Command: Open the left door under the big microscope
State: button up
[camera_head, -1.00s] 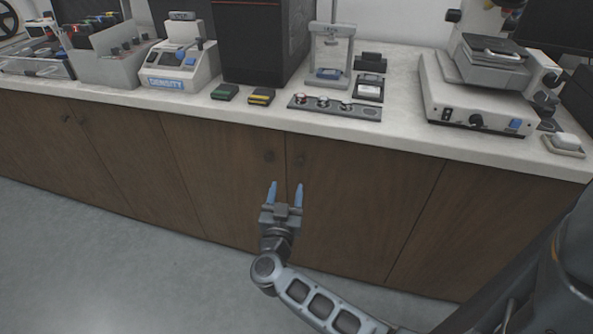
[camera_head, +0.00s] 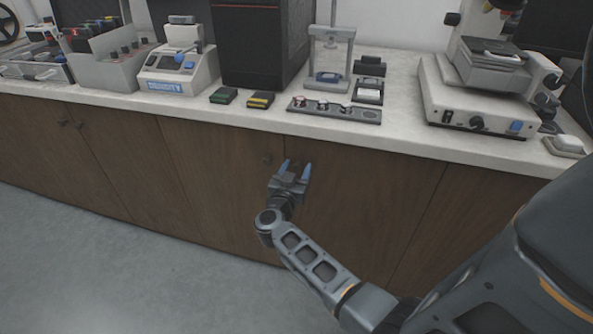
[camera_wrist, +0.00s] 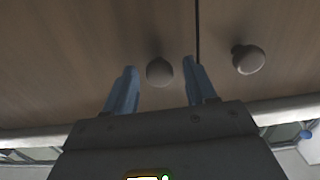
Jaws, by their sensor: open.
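The big microscope (camera_head: 478,95) stands on the counter at the right in the head view. Wooden cabinet doors lie below. The door left of the middle seam (camera_head: 220,180) and the door right of it (camera_head: 370,200) both look shut. A round knob (camera_head: 267,160) shows on the left of these two. My gripper (camera_head: 295,167) is open in front of the right door, just right of the seam. In the wrist view, with the counter edge at the bottom, one round knob (camera_wrist: 160,72) appears between my fingertips (camera_wrist: 163,72); contact cannot be told. The other knob (camera_wrist: 247,60) is across the seam.
The counter (camera_head: 400,130) overhangs the doors just above my gripper. A knob strip (camera_head: 335,109), a black cabinet-like machine (camera_head: 258,45) and a small white instrument (camera_head: 178,68) stand on it. The grey floor (camera_head: 120,270) in front is clear at the left.

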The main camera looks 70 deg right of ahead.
jog(key=shift+c, duration=0.4)
grip_shut()
